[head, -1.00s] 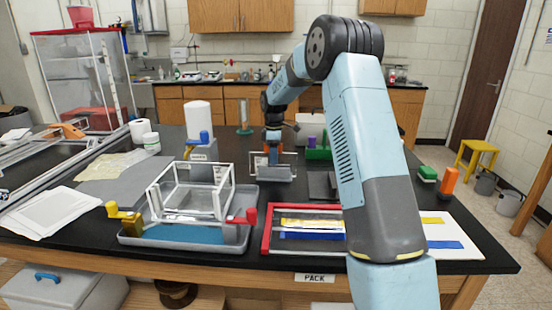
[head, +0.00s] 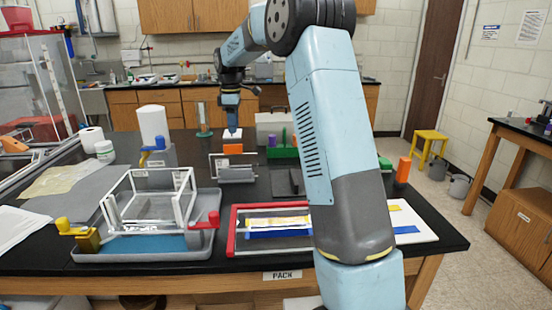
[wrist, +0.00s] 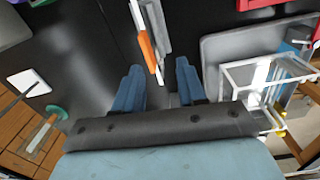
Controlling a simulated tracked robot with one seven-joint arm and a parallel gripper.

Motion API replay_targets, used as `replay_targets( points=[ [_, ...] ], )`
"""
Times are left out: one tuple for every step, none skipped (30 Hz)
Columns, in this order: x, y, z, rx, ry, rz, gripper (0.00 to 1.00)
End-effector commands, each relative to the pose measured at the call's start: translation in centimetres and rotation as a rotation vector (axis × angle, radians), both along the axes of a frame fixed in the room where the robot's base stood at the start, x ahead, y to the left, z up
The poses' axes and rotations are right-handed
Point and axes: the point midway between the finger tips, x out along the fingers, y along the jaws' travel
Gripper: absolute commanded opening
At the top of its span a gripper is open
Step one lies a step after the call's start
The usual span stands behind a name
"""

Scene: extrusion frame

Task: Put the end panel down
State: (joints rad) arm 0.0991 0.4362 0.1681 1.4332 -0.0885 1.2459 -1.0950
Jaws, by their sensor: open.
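The end panel (head: 222,160) looks like a small clear plate with white edges. It stands upright in a grey holder (head: 237,175) on the black bench, and an orange part (head: 232,149) shows at its top. In the wrist view the panel (wrist: 143,20) and the orange part (wrist: 146,50) lie just beyond the fingers, near the line between them. My gripper (head: 232,128) is above and behind the panel in the head view. In the wrist view my gripper (wrist: 158,80) has its blue fingers apart with nothing between them. The white-edged box frame (head: 150,195) stands on the grey tray.
The grey tray (head: 140,248) carries yellow (head: 64,226) and red (head: 212,219) clamps. A red-edged panel (head: 235,228) lies at the front. A green caddy (head: 283,152) stands right of the gripper. Black bench is clear between holder and tray.

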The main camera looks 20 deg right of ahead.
Motion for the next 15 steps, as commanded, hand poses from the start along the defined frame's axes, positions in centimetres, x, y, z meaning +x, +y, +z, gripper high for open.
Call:
replay_targets(
  points=[
    [-1.5, 0.2, 1.4, -0.004, -0.017, -0.029, 0.40],
    [-2.4, 0.2, 2.0, -0.005, -0.027, -0.051, 0.40],
    [-3.5, 0.4, 2.8, -0.006, -0.040, -0.081, 0.40],
    [-4.4, 0.4, 3.4, -0.007, -0.049, -0.104, 0.40],
    [-5.3, 0.5, 3.9, -0.007, -0.059, -0.126, 0.40],
    [-6.5, 0.5, 4.6, -0.007, -0.070, -0.156, 0.40],
    [-7.4, 0.6, 5.1, -0.006, -0.080, -0.178, 0.40],
    [-8.3, 0.6, 5.6, -0.006, -0.091, -0.202, 0.40],
    [-9.6, 0.6, 6.2, -0.005, -0.104, -0.233, 0.40],
    [-10.5, 0.6, 6.6, -0.003, -0.113, -0.255, 0.40],
    [-11.5, 0.6, 7.0, -0.002, -0.122, -0.278, 0.40],
    [-12.7, 0.6, 7.4, 0.001, -0.135, -0.309, 0.40],
    [-13.7, 0.7, 7.8, 0.005, -0.145, -0.332, 0.40],
    [-14.7, 0.7, 8.1, 0.007, -0.154, -0.355, 0.40],
    [-16.0, 0.7, 8.5, 0.012, -0.168, -0.386, 0.40]
  ],
)
